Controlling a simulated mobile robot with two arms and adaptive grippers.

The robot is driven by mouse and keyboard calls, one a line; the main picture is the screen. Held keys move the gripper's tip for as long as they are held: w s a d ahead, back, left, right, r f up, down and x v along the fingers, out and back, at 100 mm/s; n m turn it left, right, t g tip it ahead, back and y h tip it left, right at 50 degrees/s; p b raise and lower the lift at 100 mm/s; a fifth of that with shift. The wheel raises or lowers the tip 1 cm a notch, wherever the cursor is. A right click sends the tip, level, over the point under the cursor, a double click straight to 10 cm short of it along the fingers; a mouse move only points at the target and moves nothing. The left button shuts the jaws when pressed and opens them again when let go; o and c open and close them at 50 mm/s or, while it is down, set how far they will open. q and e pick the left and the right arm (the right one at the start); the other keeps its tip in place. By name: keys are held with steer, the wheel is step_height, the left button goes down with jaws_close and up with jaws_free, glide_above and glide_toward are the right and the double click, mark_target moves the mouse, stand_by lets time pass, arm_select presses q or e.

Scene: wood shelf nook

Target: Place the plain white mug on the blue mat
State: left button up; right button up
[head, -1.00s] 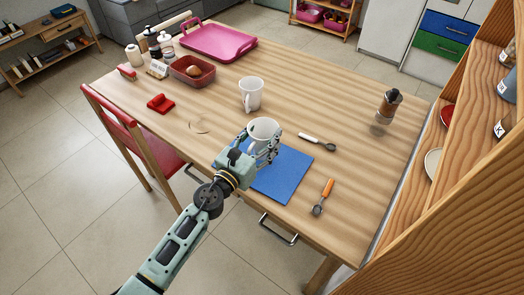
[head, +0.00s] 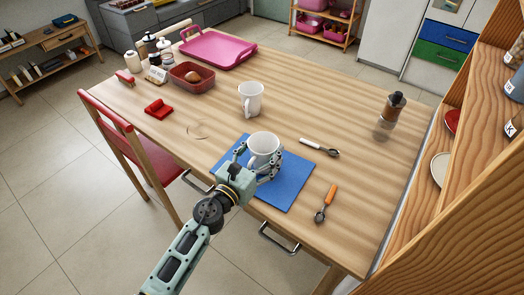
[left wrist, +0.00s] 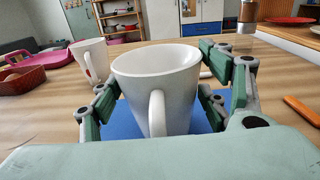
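The plain white mug (head: 263,145) is upright over the blue mat (head: 292,185), low at its surface; its base is hidden, so I cannot tell whether it touches. My left gripper (head: 261,162) has its fingers on both sides of this mug and looks shut on it. In the left wrist view the plain mug (left wrist: 172,90) fills the middle, its handle towards the camera, with the blue mat (left wrist: 122,124) below. A second white mug (head: 250,98) stands behind on the bare table; a red mark shows on it in the left wrist view (left wrist: 91,60). My right gripper is not in view.
An orange-handled scoop (head: 326,203) and a spoon (head: 320,147) lie right of the mat. A dark-topped jar (head: 391,112) stands at the right. A pink tray (head: 217,49), a red container (head: 190,76) and a red cloth (head: 158,109) are at the back left.

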mark_target(248, 167)
arm_select(q)
steer(key=shift+o, duration=0.3)
steer(key=shift+r, duration=0.2)
steer(key=v, duration=1)
steer(key=shift+s+a+f+b, duration=0.2)
steer(key=shift+s+f+b, duration=0.05)
steer(key=shift+b, duration=0.15)
steer(key=shift+s+a+r, duration=0.15)
steer(key=shift+s+a, duration=0.2)
steer(key=shift+s, duration=0.25)
